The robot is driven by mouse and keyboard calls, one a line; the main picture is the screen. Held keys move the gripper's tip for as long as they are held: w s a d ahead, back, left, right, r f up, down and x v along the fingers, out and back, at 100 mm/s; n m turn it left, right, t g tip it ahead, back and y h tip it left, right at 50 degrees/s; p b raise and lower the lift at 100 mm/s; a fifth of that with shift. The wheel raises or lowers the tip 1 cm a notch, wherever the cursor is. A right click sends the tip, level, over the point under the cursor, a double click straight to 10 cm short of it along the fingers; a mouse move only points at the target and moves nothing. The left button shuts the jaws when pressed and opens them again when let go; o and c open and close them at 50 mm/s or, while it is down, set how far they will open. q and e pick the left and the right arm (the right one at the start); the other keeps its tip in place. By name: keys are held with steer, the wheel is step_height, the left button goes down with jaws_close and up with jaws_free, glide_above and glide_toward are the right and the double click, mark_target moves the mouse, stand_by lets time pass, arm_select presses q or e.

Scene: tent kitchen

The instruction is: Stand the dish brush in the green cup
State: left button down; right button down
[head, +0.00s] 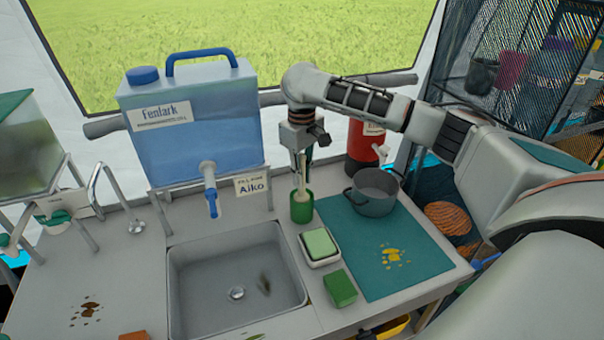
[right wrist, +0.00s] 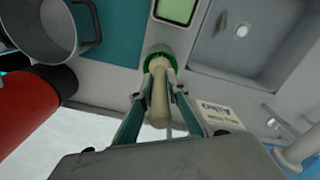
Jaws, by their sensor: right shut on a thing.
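The green cup (head: 302,211) stands upright on the counter, right of the sink's back corner. My right gripper (head: 301,160) is above it, shut on the pale dish brush (head: 301,181), which is held roughly upright. In the right wrist view my gripper fingers (right wrist: 158,98) close on both sides of the brush (right wrist: 159,104). The brush's far end overlaps the mouth of the green cup (right wrist: 153,51). How deep it sits inside is hidden. My left gripper is not in view.
A grey pot (head: 374,196) stands close right of the cup on a teal mat (head: 345,230). A soap dish (head: 320,263) with a green block and a green sponge (head: 340,288) lie in front. The sink (head: 205,260) and blue water container (head: 190,130) are left. A red cylinder (head: 362,150) stands behind.

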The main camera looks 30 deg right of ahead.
steer(key=c, duration=1.9)
jaws_free()
step_height(320, 180, up, 12)
steer(key=shift+r, duration=0.1)
steer(key=shift+s, duration=0.1)
